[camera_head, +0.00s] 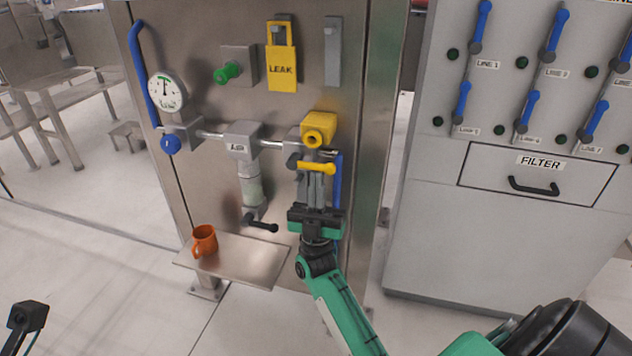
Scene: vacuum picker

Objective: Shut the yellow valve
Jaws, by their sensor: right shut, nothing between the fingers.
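The yellow valve has a yellow block body (318,128) on the metal pipe of the steel panel. A yellow lever (316,167) lies roughly level just below the body. My right gripper (316,176) comes up from below, with its fingers shut and empty at the lever. The fingers overlap the lever in the picture, and I cannot tell whether they touch it. My left gripper cannot be made out.
A steel shelf (262,262) with an orange mug (204,240) juts out at lower left. A black-handled valve (260,224) and a gauge (166,92) are left of the yellow valve. A grey cabinet (430,220) with blue levers stands right. A black piece (28,316) shows bottom left.

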